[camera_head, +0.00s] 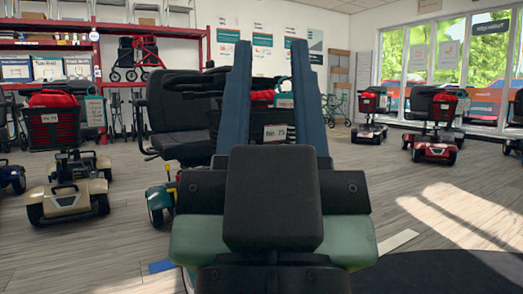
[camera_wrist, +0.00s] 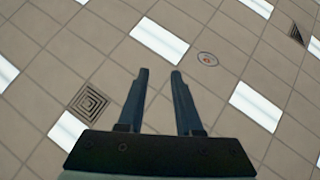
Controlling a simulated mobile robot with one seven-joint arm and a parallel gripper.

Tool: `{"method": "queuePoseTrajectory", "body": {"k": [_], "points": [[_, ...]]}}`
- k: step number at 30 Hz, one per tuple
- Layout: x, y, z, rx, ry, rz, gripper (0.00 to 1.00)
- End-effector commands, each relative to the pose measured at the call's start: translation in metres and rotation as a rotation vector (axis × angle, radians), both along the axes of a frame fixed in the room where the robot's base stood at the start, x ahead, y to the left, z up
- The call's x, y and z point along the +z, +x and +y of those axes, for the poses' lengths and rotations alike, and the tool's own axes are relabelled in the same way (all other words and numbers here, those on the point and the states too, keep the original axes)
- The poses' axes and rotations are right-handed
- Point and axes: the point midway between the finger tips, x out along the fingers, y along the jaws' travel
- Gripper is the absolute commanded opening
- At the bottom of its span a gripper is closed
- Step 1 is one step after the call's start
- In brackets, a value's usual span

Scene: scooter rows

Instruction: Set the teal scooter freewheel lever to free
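My gripper (camera_head: 270,45) stands upright in the middle of the head view, fingers apart and nothing between them. In the wrist view my gripper (camera_wrist: 160,72) also shows open, against the ceiling. Behind it in the head view is a scooter with a black seat (camera_head: 178,108) and a numbered plate; a small teal body part (camera_head: 158,196) shows at its lower left. A small yellow and red part (camera_head: 171,186) shows beside that; I cannot tell if it is the freewheel lever. My gripper and arm hide most of this scooter. The lever's position cannot be read.
A cream scooter (camera_head: 68,192) with a red-topped basket stands at left. Red scooters (camera_head: 436,142) stand at the far right. Red shelving (camera_head: 60,46) lines the back left. Open wooden floor (camera_head: 400,190) lies at right, with a dark mat (camera_head: 440,272) in front.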

Motion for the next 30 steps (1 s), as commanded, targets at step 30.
{"method": "queuePoseTrajectory", "body": {"k": [30], "points": [[0.288,0.000,0.000,0.009,0.008,0.001,0.00]]}}
